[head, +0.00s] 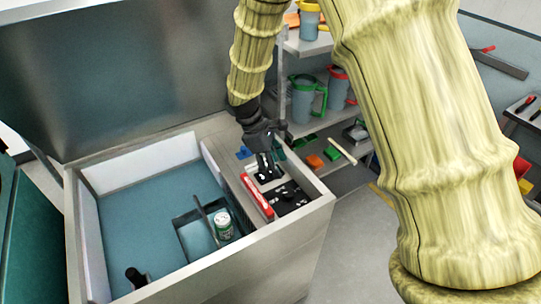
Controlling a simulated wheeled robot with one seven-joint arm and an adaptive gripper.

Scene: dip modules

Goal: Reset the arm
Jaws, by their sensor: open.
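My gripper (266,160) is at the end of my yellowish arm, pointing down over the right-hand strip of an open metal chest (262,243). It is open, and I see nothing held in it. Its fingertips are close above small dark and white items on that strip; whether they touch is too small to tell. A red bar-shaped item (257,197) lies just below the gripper in the picture. My arm's near links hide part of the right side.
The chest's blue interior (145,215) holds a sunken bin with a green-and-white can (223,225). A raised lid (120,75) stands behind. Shelves with a green-handled jug (304,100) stand behind right. A dark rod-like thing (137,278) is at the front left. Open floor (358,240) lies right of the chest.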

